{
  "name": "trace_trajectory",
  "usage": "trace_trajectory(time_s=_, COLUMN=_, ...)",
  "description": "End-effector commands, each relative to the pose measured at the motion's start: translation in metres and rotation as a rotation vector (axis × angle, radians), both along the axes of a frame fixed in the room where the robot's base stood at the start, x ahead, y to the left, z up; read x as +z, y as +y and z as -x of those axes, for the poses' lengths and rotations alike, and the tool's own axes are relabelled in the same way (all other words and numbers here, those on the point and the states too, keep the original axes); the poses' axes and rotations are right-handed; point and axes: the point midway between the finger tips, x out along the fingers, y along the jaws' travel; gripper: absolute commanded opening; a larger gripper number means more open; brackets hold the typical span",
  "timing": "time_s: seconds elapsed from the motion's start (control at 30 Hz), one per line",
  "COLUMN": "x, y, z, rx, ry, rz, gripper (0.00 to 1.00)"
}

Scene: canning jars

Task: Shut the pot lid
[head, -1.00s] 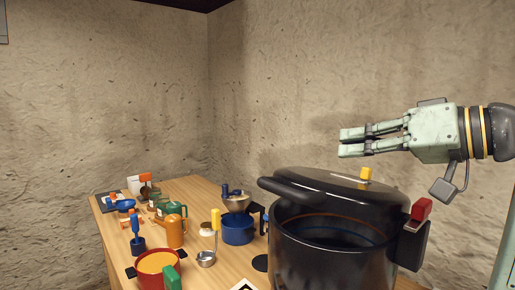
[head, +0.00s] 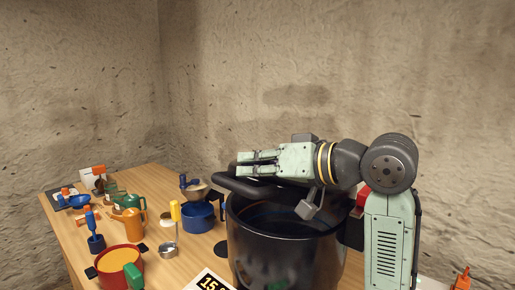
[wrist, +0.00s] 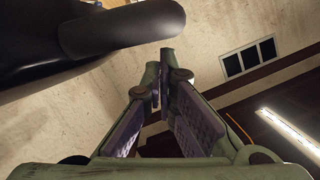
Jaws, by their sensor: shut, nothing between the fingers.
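The large black pot (head: 285,250) stands at the right end of the table, and its dark inside shows below the lid. The black lid (head: 222,187) is raised above the rim, open toward me; my gripper hides most of it. Its long rounded handle also shows in the wrist view (wrist: 120,28), close beyond and left of my fingertips. My gripper (head: 240,163) is shut and empty, pointing left above the lid. It also shows in the wrist view (wrist: 163,75). Contact with the lid cannot be told. The red latch (head: 361,197) at the pot's right is partly hidden by my arm.
Left of the pot, the wooden table (head: 175,262) holds a blue pot (head: 198,215), a ladle (head: 167,250), a red pot (head: 120,262) and an orange jug (head: 130,222). The space above the table's left is free.

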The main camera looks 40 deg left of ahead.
Motion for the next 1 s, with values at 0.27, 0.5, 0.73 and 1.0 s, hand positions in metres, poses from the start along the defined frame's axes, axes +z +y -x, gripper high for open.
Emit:
trace_trajectory(time_s=0.27, x=-0.002, y=0.0, z=0.001, rx=0.0, ry=0.0, rz=0.0, gripper=0.0)
trace_trajectory(time_s=0.5, x=-0.013, y=0.0, z=0.004, rx=0.0, ry=-0.02, rz=0.003, gripper=0.0)
trace_trajectory(time_s=0.73, x=-0.047, y=0.001, z=0.015, rx=0.0, ry=-0.108, rz=0.01, gripper=0.0)
trace_trajectory(time_s=1.0, x=-0.047, y=0.001, z=0.017, rx=0.0, ry=-0.13, rz=0.01, gripper=0.0)
